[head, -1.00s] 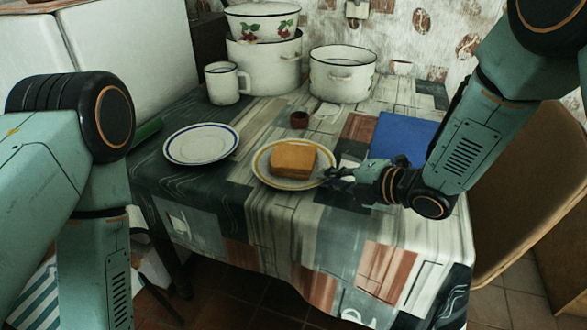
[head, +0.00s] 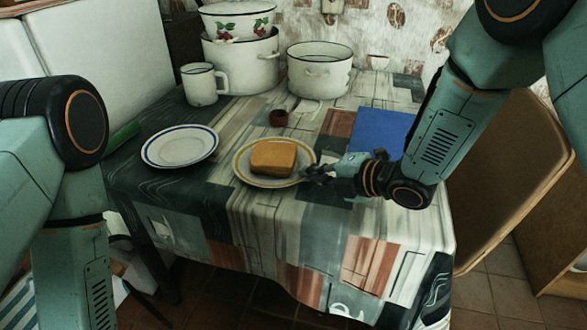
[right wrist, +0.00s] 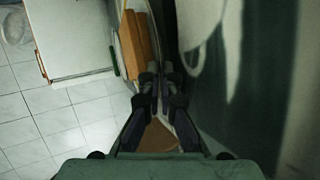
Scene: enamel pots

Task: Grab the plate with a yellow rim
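The plate with a yellow rim (head: 244,175) lies on the table with a block of bread (head: 273,157) on it. My right gripper (head: 308,174) is at the plate's right edge. In the right wrist view, its fingers (right wrist: 159,78) are close together, with the plate's edge running between the tips. The bread (right wrist: 138,38) shows just beyond them. The gripper looks shut on the rim, and the plate looks level on the cloth. My left arm is at the left of the head view, but its gripper is out of view.
A blue-rimmed plate (head: 180,147) lies to the left. A blue flat item (head: 377,132) lies right of the plate. The table's front is clear.

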